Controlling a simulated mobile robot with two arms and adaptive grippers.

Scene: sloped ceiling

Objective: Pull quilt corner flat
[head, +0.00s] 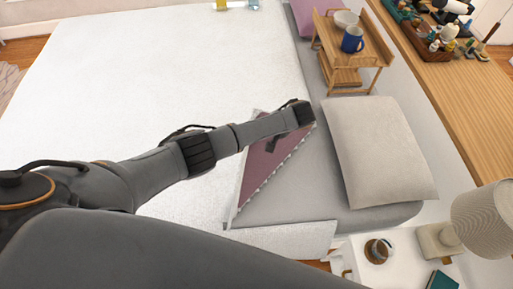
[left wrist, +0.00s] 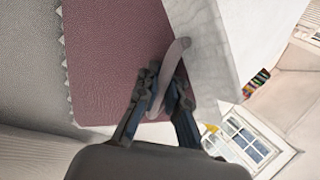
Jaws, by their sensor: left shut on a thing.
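The white quilt (head: 150,75) covers most of the bed. Its near right corner is folded back, showing a mauve underside (head: 258,182) with a pale scalloped edge. In the left wrist view the mauve underside (left wrist: 112,55) lies beside the white side (left wrist: 208,45). My left arm reaches over the fold, and my left gripper (head: 274,146) is at the mauve flap, partly hidden by its own wrist. In the left wrist view the gripper (left wrist: 165,92) is shut on a thin curved mauve-grey tab (left wrist: 178,62) at the quilt. My right gripper is not in view.
A pale pillow (head: 378,150) lies right of the fold on the grey sheet (head: 300,190). A wooden tray stand (head: 345,75) holds a blue mug (head: 352,40) and a bowl (head: 345,19). A lamp (head: 484,215) and a cup (head: 377,250) stand on the white bedside table (head: 405,272).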

